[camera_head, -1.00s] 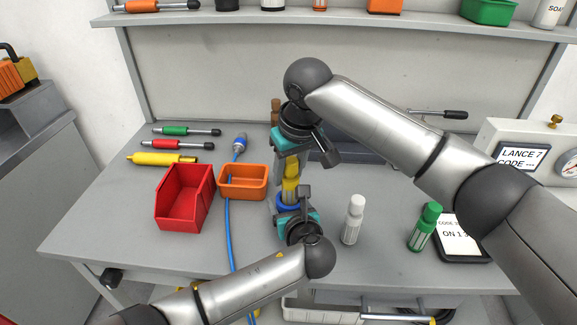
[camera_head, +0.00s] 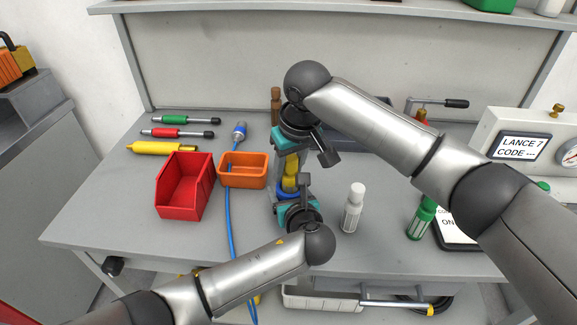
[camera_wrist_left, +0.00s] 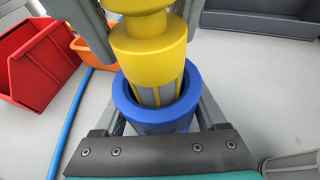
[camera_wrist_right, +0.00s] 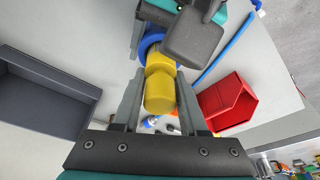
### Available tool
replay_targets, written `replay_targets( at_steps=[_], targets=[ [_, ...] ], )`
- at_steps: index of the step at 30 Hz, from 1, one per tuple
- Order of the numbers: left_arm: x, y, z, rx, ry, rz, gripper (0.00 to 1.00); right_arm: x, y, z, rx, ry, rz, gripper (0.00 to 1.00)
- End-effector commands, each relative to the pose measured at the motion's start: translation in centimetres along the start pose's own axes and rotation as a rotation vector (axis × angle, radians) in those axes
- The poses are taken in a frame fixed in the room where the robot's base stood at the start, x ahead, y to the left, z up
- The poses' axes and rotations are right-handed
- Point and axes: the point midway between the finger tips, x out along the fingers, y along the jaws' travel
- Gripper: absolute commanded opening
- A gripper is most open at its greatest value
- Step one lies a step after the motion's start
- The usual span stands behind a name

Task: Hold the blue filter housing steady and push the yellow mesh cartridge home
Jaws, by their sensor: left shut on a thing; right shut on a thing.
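The blue filter housing (camera_wrist_left: 184,112) is an open-topped cup held between the fingers of my left gripper (camera_head: 288,192). It stands over the bench near the front middle. The yellow mesh cartridge (camera_wrist_left: 150,60) is above it, with its grey mesh part partly inside the housing's mouth. Its yellow shoulder is still clear of the blue rim in the left wrist view. My right gripper (camera_head: 290,162) is shut on the yellow cartridge from above. The right wrist view shows the cartridge's yellow end (camera_wrist_right: 160,92) between the fingers, with the blue rim beyond.
A red bin (camera_head: 172,195) and an orange bin (camera_head: 243,180) stand left of the grippers. A blue hose (camera_head: 228,225) runs down past the orange bin. A white bottle (camera_head: 354,210) stands close on the right, with a green bottle (camera_head: 420,218) farther right.

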Motion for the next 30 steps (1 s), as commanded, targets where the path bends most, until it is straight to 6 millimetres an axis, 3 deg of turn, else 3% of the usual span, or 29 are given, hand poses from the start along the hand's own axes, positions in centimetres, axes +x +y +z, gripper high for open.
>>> replay_targets(
  at_steps=[17, 18, 26, 30],
  targets=[
    [0.0, -0.1, 0.2, -0.002, -0.004, -0.001, 0.00, 1.6, 0.0, 0.4, 0.000, 0.001, -0.001, 0.00],
    [0.0, -0.1, 0.2, -0.002, -0.004, -0.001, 0.00, 1.6, 0.0, 0.4, -0.001, 0.001, 0.000, 0.47],
    [-0.1, -0.1, 0.2, -0.001, -0.005, -0.002, 0.00, 1.1, 0.0, 0.5, 0.000, -0.001, 0.000, 0.76],
    [-0.1, -0.1, 0.2, -0.002, -0.005, -0.002, 0.00, -1.1, 0.0, 0.4, -0.001, 0.003, -0.001, 0.77]
  ],
)
